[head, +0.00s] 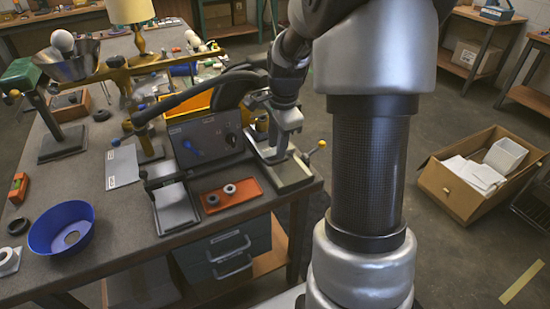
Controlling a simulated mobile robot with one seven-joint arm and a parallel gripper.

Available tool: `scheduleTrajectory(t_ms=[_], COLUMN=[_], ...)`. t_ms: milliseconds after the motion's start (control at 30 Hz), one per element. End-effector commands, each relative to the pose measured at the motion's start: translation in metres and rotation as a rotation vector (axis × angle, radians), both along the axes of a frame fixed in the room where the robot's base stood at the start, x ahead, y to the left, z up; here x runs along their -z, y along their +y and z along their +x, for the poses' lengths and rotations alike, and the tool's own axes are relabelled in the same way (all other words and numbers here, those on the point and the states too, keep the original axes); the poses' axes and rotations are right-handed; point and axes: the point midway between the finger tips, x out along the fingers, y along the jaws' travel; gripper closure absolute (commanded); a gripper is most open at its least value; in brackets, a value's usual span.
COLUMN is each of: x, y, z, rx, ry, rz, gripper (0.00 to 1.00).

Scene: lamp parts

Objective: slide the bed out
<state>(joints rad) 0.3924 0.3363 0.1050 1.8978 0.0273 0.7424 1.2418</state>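The picture does not make clear which part is the bed. A flat grey plate (175,207) lies in front of a dark box with a blue knob (205,139), near the bench's front edge. To its right, a pale metal base with raised edges (292,181) sits at the bench corner. A rod with a yellow knob (321,144) rises beside this base. My gripper (283,150) is small in view, low over the pale base. I cannot tell whether it touches the base or whether its fingers are open.
An orange tray with two rings (250,194) lies between the plate and the base. A blue bowl (62,228) stands at the left front. Lamp parts crowd the back of the bench (120,198).

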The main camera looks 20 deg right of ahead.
Motion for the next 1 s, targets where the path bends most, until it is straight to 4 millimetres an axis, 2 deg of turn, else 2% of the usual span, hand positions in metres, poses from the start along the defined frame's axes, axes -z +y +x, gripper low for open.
scheduleTrajectory(t_ms=[33,100,300,667,867,1000], x=[0.013,0.025,0.046,0.050,0.050,0.051], y=[0.000,0.001,0.000,0.000,0.000,0.001], z=[0.001,0.003,0.008,0.009,0.009,0.008], rx=[0.000,0.000,0.000,0.000,0.000,-0.001], ry=[0.005,0.003,0.001,0.000,0.001,0.002], rz=[0.002,0.002,0.001,0.000,0.001,0.001], gripper=[0.71,0.71,0.71,0.71,1.00,1.00])
